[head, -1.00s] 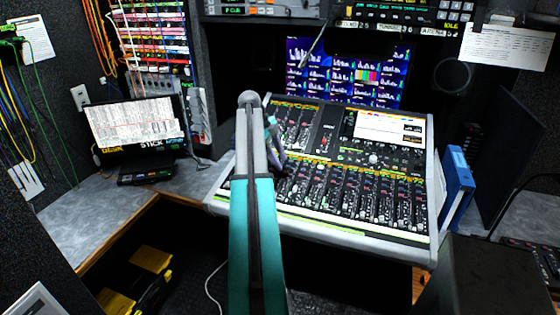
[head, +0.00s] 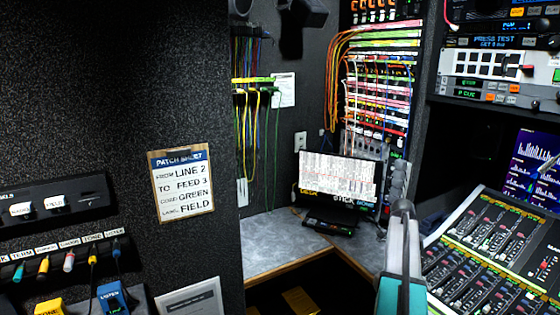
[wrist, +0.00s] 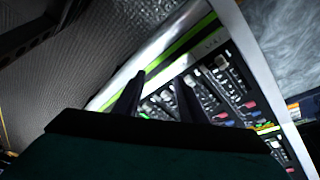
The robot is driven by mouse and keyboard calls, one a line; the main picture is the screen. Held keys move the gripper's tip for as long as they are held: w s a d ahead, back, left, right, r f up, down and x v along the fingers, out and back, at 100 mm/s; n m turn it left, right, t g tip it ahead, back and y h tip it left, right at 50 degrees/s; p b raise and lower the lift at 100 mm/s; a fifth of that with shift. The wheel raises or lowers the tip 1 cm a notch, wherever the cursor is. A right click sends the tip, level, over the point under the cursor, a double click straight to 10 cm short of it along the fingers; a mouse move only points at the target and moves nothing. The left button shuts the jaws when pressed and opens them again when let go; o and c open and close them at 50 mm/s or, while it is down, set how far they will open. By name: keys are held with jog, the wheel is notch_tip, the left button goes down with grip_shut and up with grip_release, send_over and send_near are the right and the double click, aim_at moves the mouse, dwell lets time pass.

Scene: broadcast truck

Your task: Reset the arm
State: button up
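My arm (head: 402,262), teal and grey, rises at the lower right of the head view, just left of the mixing console (head: 490,250).
A laptop-like screen (head: 338,177) stands on the grey corner counter (head: 280,245). A patch bay (head: 378,90) with coloured cables is behind it. A dark wall with a patch sheet (head: 181,184) fills the left. Labelled connectors (head: 70,262) sit at the lower left.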

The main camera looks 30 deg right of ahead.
jog(key=w+a+f+n+t, duration=0.1)
jog(key=w+a+f+n, duration=0.4)
jog(key=a, duration=0.5)
jog(key=w+a+f+n, duration=0.4)
jog(key=a+n, duration=0.1)
jog(key=a, duration=0.6)
jog(key=w+a+f+n+t, duration=0.1)
jog(key=w+a+f+n, duration=0.35)
jog(key=a, duration=0.55)
jog(key=s+a+f+n+y, duration=0.1)
jog(key=a+f+n, duration=0.3)
jog(key=a, duration=0.6)
jog(key=s+a+f+n+t, duration=0.1)
jog(key=s+a+f+n, duration=0.1)
jog(key=a+n, duration=0.5)
jog(key=s+a+f+n+y, duration=0.1)
jog(key=a+f+n, duration=0.2)
jog(key=a, duration=0.9)
jog(key=s+f+g, duration=0.3)
jog(key=s+f, duration=0.6)
jog(key=s, duration=0.4)
jog(key=s+f+g, duration=0.2)
jog(key=s+f, duration=0.7)
jog(key=s, duration=0.4)
jog(key=shift+g, duration=0.4)
jog(key=shift+c, duration=0.7)
jog(key=shift+d+m, duration=0.15)
jog(key=shift+m, duration=0.1)
